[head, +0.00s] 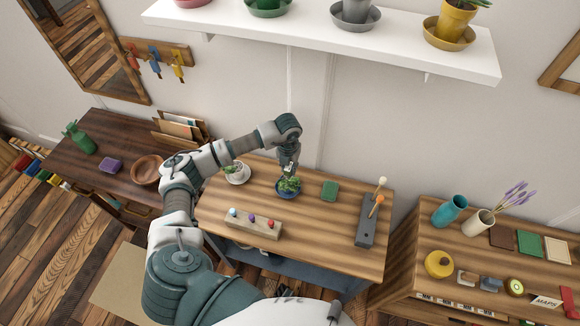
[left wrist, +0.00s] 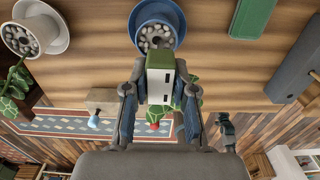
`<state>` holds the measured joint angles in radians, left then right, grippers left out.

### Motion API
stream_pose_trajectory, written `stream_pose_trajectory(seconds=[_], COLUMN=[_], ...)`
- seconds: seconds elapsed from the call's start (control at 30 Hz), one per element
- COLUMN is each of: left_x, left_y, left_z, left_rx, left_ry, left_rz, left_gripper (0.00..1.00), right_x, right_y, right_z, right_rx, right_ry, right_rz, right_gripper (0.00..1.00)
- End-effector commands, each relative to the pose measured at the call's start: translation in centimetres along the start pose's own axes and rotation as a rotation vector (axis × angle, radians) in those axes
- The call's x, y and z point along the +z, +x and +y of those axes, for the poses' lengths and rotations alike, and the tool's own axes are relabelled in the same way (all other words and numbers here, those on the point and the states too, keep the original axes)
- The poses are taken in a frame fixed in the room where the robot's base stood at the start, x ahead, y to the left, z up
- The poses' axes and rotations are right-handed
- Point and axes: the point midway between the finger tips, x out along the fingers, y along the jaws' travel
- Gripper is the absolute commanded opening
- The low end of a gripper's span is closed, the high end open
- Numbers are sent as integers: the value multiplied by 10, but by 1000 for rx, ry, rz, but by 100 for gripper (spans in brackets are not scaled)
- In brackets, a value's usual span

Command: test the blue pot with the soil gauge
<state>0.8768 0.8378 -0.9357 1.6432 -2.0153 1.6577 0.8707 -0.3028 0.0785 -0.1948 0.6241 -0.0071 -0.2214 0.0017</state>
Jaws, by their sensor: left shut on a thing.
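The blue pot (head: 288,190) stands on its blue saucer on the middle table, with a leafy green plant in it. In the left wrist view the blue pot (left wrist: 157,21) shows at the top with pale pebbles inside. My left gripper (head: 289,167) is right above the plant. In the wrist view my left gripper (left wrist: 160,100) is shut on a white and green boxy thing, which looks like the soil gauge (left wrist: 160,78). Its lower end is hidden, so I cannot tell whether it touches the pebbles.
A white pot (head: 236,174) stands left of the blue one. A wooden block (head: 253,226) with coloured balls is in front. A green box (head: 329,190) and a grey holder (head: 366,226) with two ball-topped sticks are to the right. A shelf (head: 330,36) hangs above.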

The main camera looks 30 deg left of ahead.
Motion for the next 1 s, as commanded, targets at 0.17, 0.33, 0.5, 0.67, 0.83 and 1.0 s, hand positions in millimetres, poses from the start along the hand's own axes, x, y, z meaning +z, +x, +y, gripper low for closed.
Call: stream_pose_trajectory(seconds=[0.17,0.33,0.5,0.67,0.83,1.0], left_x=[0,0,-1,0,0,0], left_y=[-2,-12,-23,-31,-40,-49], left_z=[1,-1,-3,-2,0,0], left_rx=[3,4,6,5,3,3], left_ry=[-1,-1,-1,-1,-1,-1], left_rz=[0,-1,-2,-1,-1,0], left_gripper=[0,0,0,0,0,0], right_x=[-1,-2,-3,-5,-6,-7], right_y=[-2,-8,-15,-21,-28,-34], right_z=[0,1,2,2,1,1], right_rx=[-1,-2,-3,-2,0,0], right_ry=[0,0,0,0,0,0], right_rz=[1,3,5,6,7,8], right_gripper=[40,40,40,40,40,40])
